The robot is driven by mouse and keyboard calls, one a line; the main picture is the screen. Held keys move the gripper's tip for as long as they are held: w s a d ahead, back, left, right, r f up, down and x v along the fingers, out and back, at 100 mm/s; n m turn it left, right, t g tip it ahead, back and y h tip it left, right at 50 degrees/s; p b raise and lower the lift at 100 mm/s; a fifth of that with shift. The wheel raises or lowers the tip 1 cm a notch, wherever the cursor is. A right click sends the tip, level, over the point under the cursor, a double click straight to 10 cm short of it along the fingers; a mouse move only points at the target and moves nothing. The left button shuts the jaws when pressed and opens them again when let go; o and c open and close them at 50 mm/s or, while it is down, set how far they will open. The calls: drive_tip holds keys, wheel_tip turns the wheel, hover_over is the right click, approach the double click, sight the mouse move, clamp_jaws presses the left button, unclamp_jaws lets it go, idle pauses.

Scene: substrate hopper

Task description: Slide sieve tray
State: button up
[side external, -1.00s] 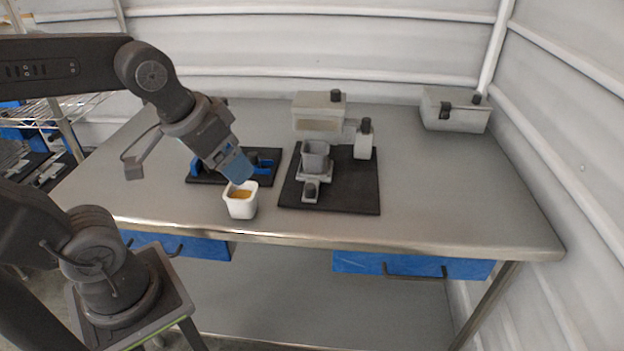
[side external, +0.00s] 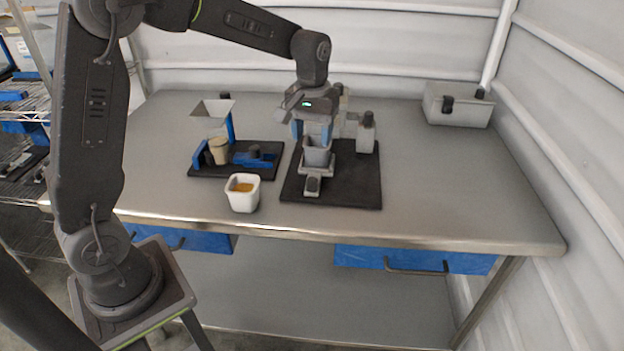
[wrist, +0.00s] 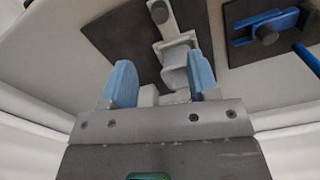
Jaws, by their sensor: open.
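On the black mat (side external: 358,190) at the middle of the bench stands a grey apparatus. A light grey slide with a dark knob (side external: 313,184) points toward the front edge, and a grey square cup (side external: 317,154) sits behind the knob. I cannot tell for sure which part is the sieve tray. My gripper (side external: 313,130) points down at the cup's rear, its blue fingers apart. In the wrist view the open fingers (wrist: 161,78) are either side of the cup (wrist: 178,58), and the slide (wrist: 163,22) extends beyond it. Contact cannot be told. My arm hides the hopper box behind.
A white cup with orange contents (side external: 243,196) stands near the front edge. Left of the grey apparatus is a blue fixture (side external: 256,158) with a funnel (side external: 213,108) and a tan cup (side external: 218,150). A grey bin (side external: 458,106) is at back right. The right bench is clear.

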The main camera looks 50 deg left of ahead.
sight(312, 179)
wheel_tip(312, 179, down, 13)
drive_tip(key=shift+r, duration=0.2)
idle(0.3)
clamp_jaws()
idle(0.4)
